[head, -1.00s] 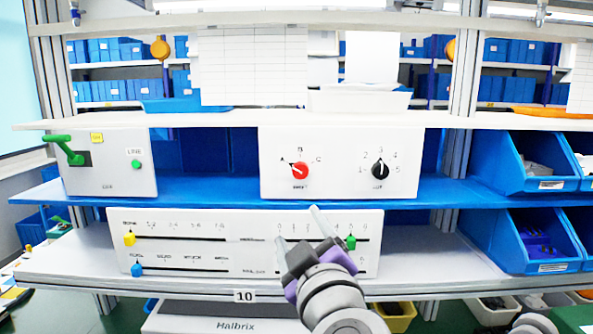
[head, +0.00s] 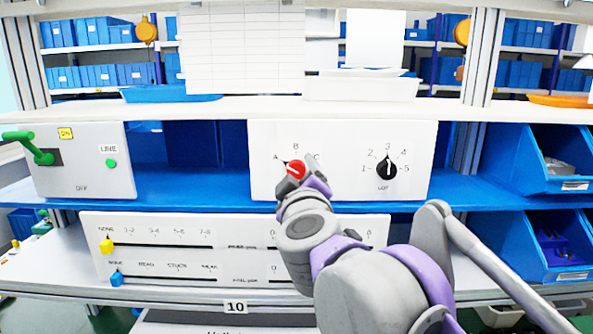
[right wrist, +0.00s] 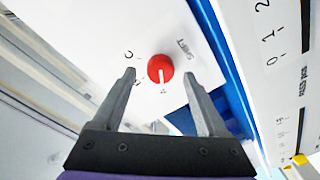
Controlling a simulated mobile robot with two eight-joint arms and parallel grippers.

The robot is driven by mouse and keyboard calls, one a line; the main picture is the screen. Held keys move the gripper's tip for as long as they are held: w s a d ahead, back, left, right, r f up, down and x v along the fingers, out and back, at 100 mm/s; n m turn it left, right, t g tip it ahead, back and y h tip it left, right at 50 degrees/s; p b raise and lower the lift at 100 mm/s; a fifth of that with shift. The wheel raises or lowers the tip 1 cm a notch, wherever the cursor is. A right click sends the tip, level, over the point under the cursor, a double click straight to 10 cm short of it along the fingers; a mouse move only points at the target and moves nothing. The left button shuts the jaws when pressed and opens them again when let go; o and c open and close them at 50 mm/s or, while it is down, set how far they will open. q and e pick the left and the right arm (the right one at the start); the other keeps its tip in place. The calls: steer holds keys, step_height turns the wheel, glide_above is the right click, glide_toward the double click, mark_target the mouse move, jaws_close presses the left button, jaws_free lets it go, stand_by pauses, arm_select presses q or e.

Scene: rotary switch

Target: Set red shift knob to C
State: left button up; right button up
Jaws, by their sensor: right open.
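The red shift knob (head: 296,167) is on the white panel (head: 345,140), below the letters A, B and C. In the right wrist view the red knob (right wrist: 160,68) has a white pointer line aimed at a small mark, apparently A. My right gripper (head: 297,174) is in front of the knob and partly covers it. In the right wrist view the open right gripper (right wrist: 160,77) has one finger on each side of the knob, with visible gaps. I cannot tell whether its tips reach the knob's depth. My left gripper is not in view.
A black knob (head: 386,170) with numbers sits right of the red one. A box with a green lever (head: 40,150) stands left. A slider panel (head: 180,250) is below, partly hidden by my right arm. Blue bins (head: 550,165) are at right.

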steer(key=shift+w+a, duration=0.1)
steer(key=shift+w, duration=0.55)
jaws_close()
